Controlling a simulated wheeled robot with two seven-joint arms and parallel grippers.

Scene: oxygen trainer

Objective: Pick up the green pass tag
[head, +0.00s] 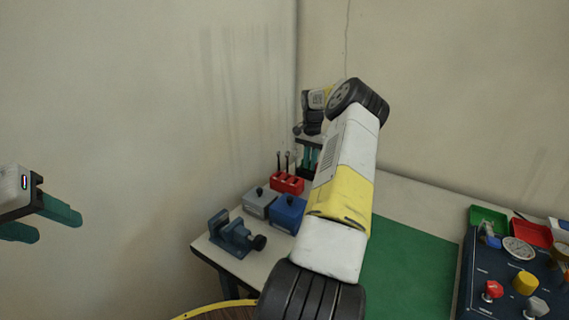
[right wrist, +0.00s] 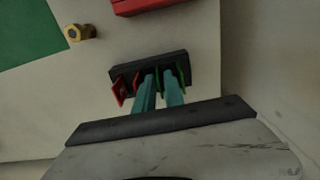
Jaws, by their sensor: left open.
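A black rack (right wrist: 122,74) holds thin upright tags, red ones on the left and green ones on the right in the right wrist view. A green pass tag (right wrist: 186,74) shows just right of my fingers, and a green sliver shows between them. My right gripper (right wrist: 159,84) has its teal fingers at the rack, with a narrow gap; whether they press on a tag is hidden. In the head view my right gripper (head: 308,157) is at the table's back corner, partly behind my arm. My left gripper (head: 50,222) is open and empty at the far left, away from the table.
A red block with tools (head: 287,183), grey box (head: 259,203), blue box (head: 287,214) and vise (head: 236,236) stand along the table's left side. A green mat (head: 410,270) and a dark panel with knobs (head: 510,280) lie right. Walls stand close behind the rack.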

